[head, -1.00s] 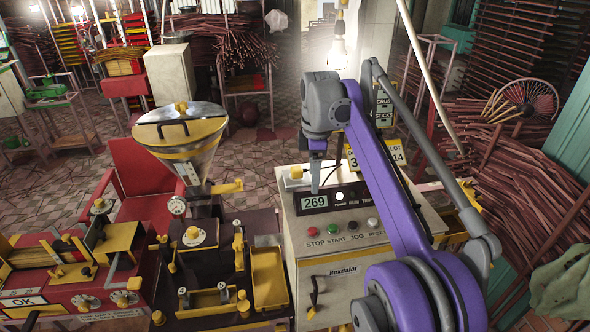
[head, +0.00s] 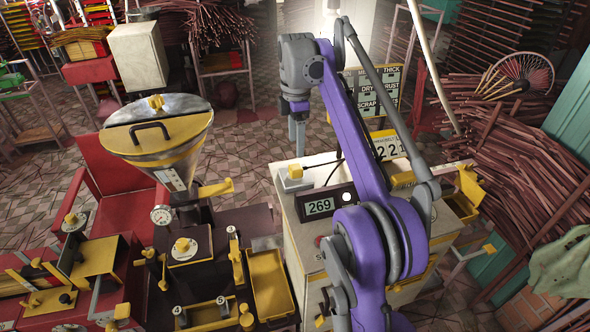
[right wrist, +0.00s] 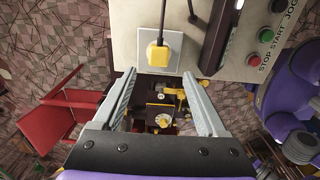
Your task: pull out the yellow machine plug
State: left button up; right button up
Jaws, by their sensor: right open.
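The yellow machine plug (head: 295,171) sits in a pale socket plate (head: 293,184) on top of the cream control cabinet, left of the display reading 269. In the right wrist view the plug (right wrist: 158,54) is upright in the picture on its square plate (right wrist: 158,67), with a dark cable at its upper end. My right gripper (head: 297,140) points down above and beyond the plug in the head view. Its two grey fingers are apart and empty in the right wrist view (right wrist: 158,77), with the plug beyond the gap between their tips. My left gripper is not in view.
The display box (head: 325,206) stands close to the plug's right. The extruder with a steel hopper (head: 160,132) and a yellow tray (head: 270,282) are to the left. Bundled sticks (head: 510,170) fill the right side. Floor shows behind the cabinet.

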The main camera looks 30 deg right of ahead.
aim_at(296, 166)
jog(key=shift+w+f, duration=0.15)
jog(key=shift+f, duration=0.5)
notch_tip(296, 166, down, 7)
jog(key=b, duration=0.4)
jog(key=shift+f, duration=0.35)
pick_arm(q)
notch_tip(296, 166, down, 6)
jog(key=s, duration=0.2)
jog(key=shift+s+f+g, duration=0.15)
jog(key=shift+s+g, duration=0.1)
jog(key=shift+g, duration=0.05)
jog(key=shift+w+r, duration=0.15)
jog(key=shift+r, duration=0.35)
pick_arm(e)
grip_shut()
jog(key=shift+r, duration=0.1)
